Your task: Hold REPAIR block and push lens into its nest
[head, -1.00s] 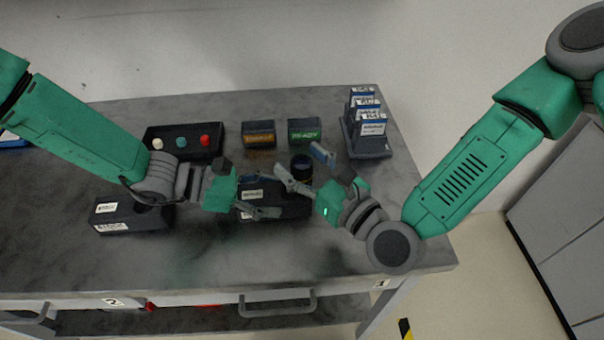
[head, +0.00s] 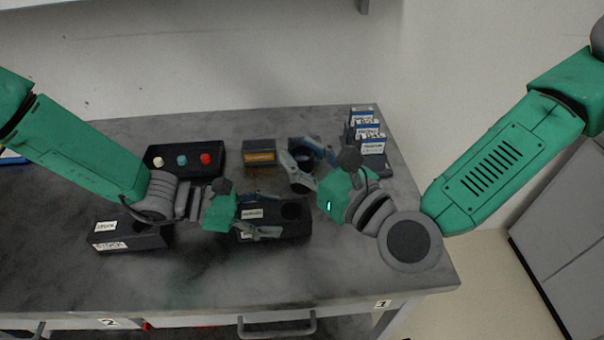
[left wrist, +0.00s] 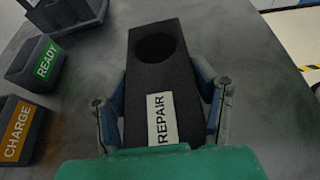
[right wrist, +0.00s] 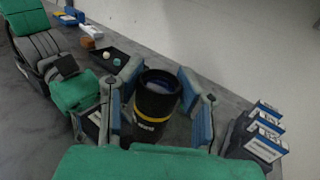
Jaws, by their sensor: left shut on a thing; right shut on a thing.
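The black REPAIR block (head: 290,228) lies on the grey table, and its white label shows in the left wrist view (left wrist: 162,118). Its round nest (left wrist: 156,46) is an empty dark hole at the end away from my left gripper. My left gripper (head: 262,217) is shut on the block, one finger along each long side. My right gripper (right wrist: 158,84) is shut on the lens (right wrist: 157,102), a black cylinder with a yellow ring, held upright between the fingers. In the head view the right gripper (head: 310,163) is behind the block; its fingers partly hide the lens.
The CHARGE box (head: 259,146) and READY box (left wrist: 46,64) stand behind the block. A rack of labelled cards (head: 372,158) stands at back right. The front table strip is clear.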

